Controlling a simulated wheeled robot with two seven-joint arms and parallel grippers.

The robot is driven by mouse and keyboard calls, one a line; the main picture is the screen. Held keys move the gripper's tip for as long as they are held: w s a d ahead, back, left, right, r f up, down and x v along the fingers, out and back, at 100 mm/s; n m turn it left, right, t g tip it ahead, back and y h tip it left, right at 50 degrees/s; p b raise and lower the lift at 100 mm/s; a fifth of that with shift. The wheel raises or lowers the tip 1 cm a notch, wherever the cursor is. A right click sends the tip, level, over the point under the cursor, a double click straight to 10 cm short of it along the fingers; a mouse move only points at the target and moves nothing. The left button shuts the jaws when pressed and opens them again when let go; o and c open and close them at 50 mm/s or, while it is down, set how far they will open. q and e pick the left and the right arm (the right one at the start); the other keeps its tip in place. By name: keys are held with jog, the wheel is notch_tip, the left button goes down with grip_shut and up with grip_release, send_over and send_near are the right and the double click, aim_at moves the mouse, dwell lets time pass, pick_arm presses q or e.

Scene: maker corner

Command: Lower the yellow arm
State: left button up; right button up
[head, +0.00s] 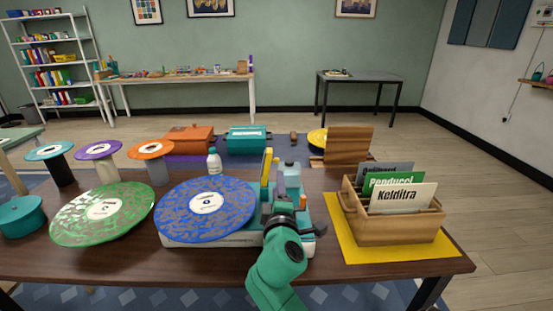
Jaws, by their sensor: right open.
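The yellow arm (266,166) stands raised, nearly upright, at the right side of the record player (215,240). A blue speckled record (180,210) with a white label lies on the player. My right gripper (284,200) is over the player's teal right-hand part, just right of and in front of the yellow arm. It is open. Whether it touches the yellow arm cannot be told. My wrist hides the front right of the player and the foot of the yellow arm. My left gripper is not in view.
A wooden crate (395,232) of records with divider cards stands on a yellow mat (440,250) at the right. A green record (75,218) and a teal round pot (20,215) are at the left. A bottle (214,162) stands behind the player.

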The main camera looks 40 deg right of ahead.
aim_at(277, 162)
jog(key=p+x, duration=0.1)
jog(key=x, duration=0.8)
jog(key=shift+w+d+f, duration=0.15)
jog(key=shift+w+d, duration=0.1)
jog(key=shift+d, duration=0.05)
jog(key=shift+x, duration=1.05)
jog(key=shift+w+d, duration=0.1)
jog(key=shift+w, duration=0.1)
grip_shut()
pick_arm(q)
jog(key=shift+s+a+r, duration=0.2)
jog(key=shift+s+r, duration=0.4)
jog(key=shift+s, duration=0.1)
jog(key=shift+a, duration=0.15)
pick_arm(e)
jog(key=shift+f, duration=0.15)
